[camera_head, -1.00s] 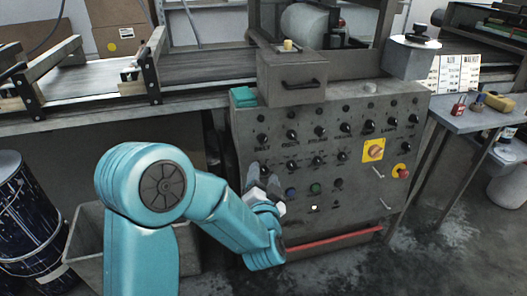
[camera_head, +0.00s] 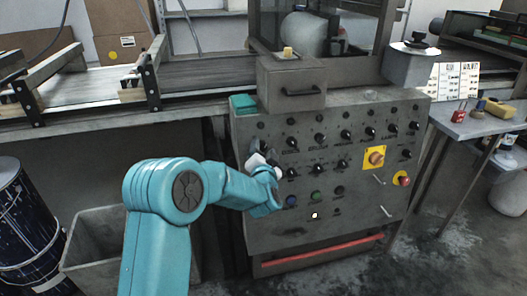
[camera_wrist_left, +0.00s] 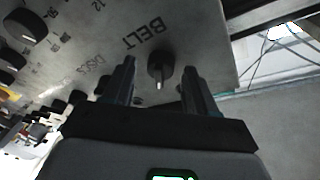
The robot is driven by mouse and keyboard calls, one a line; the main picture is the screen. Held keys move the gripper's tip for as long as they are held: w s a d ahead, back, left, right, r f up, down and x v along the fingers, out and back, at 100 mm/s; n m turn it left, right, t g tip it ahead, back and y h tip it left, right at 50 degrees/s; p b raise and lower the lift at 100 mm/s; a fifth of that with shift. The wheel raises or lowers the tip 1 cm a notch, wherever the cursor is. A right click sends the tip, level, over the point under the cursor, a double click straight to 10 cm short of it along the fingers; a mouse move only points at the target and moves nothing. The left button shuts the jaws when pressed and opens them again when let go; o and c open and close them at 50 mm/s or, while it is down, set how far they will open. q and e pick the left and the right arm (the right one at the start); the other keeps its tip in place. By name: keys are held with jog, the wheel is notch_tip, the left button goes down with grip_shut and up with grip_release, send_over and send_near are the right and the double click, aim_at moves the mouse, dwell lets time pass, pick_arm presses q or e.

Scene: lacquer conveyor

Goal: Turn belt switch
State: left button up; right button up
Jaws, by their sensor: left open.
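The belt switch (camera_wrist_left: 160,67) is a dark round knob below the printed BELT label on the grey control panel (camera_head: 350,215). In the left wrist view it sits between the two open fingers of my left gripper (camera_wrist_left: 158,78). I cannot tell whether the fingers touch it. In the head view my left gripper (camera_head: 262,148) is at the panel's upper left, in front of the knob rows, and hides the belt switch. My right gripper is not in view.
Other black knobs (camera_head: 346,134) fill the panel, with a yellow-backed rotary switch (camera_head: 375,158) and a red button (camera_head: 403,179) at right. A red bar (camera_head: 320,252) runs along the bottom. A grey bin (camera_head: 95,245) stands at left and a side table (camera_head: 470,122) at right.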

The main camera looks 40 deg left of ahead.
pick_arm(q)
jog(key=c, duration=1)
jog(key=shift+c, duration=0.2)
jog(key=shift+d+f+n+y+b, duration=0.1)
jog(key=shift+f+n+y+b, duration=0.15)
jog(key=shift+n+b, duration=0.65)
jog(key=n+y+b, duration=0.1)
jog(key=n+b, duration=0.3)
jog(key=shift+w+n+g+y, duration=0.1)
jog(key=shift+n+g+y, duration=0.2)
jog(key=shift+n+y, duration=0.1)
jog(key=n+y+b, duration=0.1)
jog(key=n+b, duration=0.1)
jog(key=n, duration=0.2)
jog(key=shift+d+g, duration=0.1)
jog(key=shift+g, duration=0.3)
jog(key=shift+r+n+g+y+b, duration=0.1)
jog(key=shift+n+g+y+b, duration=0.3)
jog(key=shift+n, duration=0.6)
jog(key=shift+r+n+g+y+b, duration=0.1)
jog(key=shift+n+g+y+b, duration=0.3)
jog(key=shift+n, duration=0.9)
